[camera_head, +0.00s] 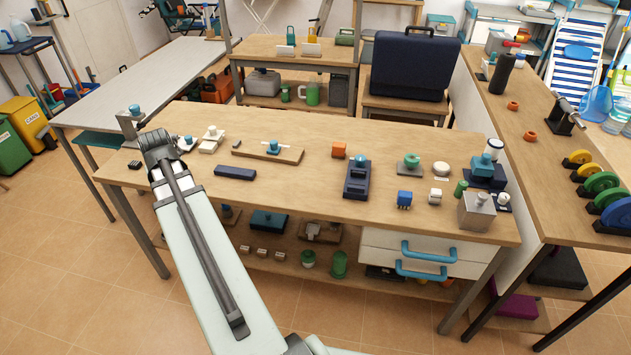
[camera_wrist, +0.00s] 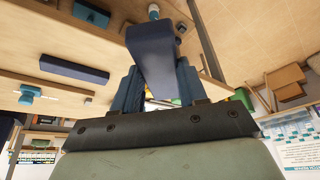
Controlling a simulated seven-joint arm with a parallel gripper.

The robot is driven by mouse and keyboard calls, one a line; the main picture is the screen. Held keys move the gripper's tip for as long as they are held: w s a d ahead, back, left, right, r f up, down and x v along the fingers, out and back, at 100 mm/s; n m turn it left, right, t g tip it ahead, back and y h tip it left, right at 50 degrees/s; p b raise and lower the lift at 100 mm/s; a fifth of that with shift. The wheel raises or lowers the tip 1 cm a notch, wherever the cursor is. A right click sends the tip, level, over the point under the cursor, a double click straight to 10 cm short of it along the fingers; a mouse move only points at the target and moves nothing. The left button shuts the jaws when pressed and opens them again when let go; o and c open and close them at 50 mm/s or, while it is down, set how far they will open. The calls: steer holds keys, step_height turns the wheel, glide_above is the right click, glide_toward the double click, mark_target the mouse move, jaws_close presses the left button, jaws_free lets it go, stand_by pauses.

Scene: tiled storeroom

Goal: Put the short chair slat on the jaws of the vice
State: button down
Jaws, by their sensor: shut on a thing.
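My gripper (camera_wrist: 155,85) is shut on a short dark navy slat (camera_wrist: 152,55), which stands out between its blue fingers in the wrist view. In the head view my gripper is at the left end of the wooden workbench, and the slat is hidden by my arm. I cannot surely tell which fixture is the vice. A grey upright fixture (camera_head: 128,126) with a blue knob stands at the left, close behind my gripper. The jaws are too small to make out.
A longer navy bar (camera_head: 235,173) lies on the workbench (camera_head: 300,185) and shows in the wrist view (camera_wrist: 75,68). Behind it is a wooden board (camera_head: 285,156) with a blue-knobbed piece. Small blocks and a grey box (camera_head: 477,211) crowd the right end.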

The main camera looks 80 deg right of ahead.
steer(key=s+d+r+m+g+h, duration=0.1)
steer(key=s+d+m, duration=0.2)
steer(key=s+d, duration=0.8)
steer(key=s+d+r+m+g, duration=0.1)
steer(key=s+d+m, duration=0.2)
steer(key=s+d, duration=0.75)
steer(key=s+d+r+m, duration=0.1)
steer(key=s+d, duration=0.1)
steer(key=s, duration=1.5)
steer(key=s+d+r+m, duration=0.1)
steer(key=s+d, duration=0.2)
steer(key=s, duration=1.5)
steer(key=n+t+y, duration=0.3)
steer(key=n+y, duration=0.1)
steer(key=n, duration=1.3)
glide_above(355, 182)
steer(key=s, duration=0.2)
steer(key=shift+a+f, duration=0.1)
steer(key=shift+f, duration=4.25)
steer(key=shift+f, duration=0.6)
